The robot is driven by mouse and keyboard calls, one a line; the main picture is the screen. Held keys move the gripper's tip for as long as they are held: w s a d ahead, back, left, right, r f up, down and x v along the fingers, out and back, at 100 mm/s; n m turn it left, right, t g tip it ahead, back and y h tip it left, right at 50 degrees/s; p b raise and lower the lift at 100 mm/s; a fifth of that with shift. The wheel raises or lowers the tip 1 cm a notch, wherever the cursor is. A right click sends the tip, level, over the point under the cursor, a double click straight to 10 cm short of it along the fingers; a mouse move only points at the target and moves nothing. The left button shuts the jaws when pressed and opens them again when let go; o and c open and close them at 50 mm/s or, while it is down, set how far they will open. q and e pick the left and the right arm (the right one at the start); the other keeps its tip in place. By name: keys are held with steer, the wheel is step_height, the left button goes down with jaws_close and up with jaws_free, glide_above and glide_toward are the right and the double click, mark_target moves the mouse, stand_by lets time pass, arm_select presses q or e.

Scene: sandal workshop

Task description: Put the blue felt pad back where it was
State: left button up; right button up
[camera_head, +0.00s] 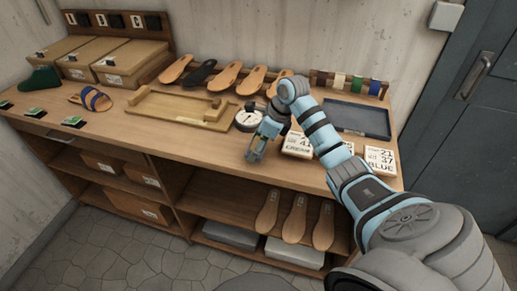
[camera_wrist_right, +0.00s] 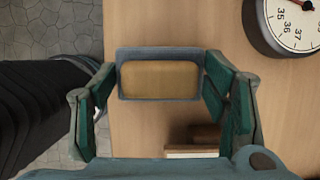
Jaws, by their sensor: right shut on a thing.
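My right gripper (camera_head: 256,152) is at the front edge of the wooden bench, just in front of the round dial (camera_head: 248,119). In the right wrist view its green-padded fingers (camera_wrist_right: 160,84) stand on either side of a small rectangular block with a blue-grey rim and a tan face. This block fits the blue felt pad (camera_wrist_right: 160,53), held between the fingertips over the bench near its edge. In the head view the pad is mostly hidden by the gripper. How high it is above the bench I cannot tell. My left gripper is not in view.
A wooden tray (camera_head: 152,115) lies left of the dial, with several sandals (camera_head: 213,78) behind. A dark blue tray (camera_head: 358,118) and printed cards (camera_head: 380,162) are right, partly behind my arm. Cardboard boxes (camera_head: 131,63) stand back left. A blue-strapped sandal (camera_head: 92,98) lies in front of them.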

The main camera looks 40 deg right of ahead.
steer(key=shift+w+f, duration=0.1)
steer(key=shift+f, duration=0.6)
steer(key=shift+f+b, duration=0.35)
steer(key=shift+f, duration=0.1)
steer(key=o, duration=1.4)
steer(key=shift+a, duration=0.15)
steer(key=shift+o, duration=0.7)
steer(key=shift+f, duration=0.1)
steer(key=v, duration=1.5)
steer(key=shift+d, duration=0.25)
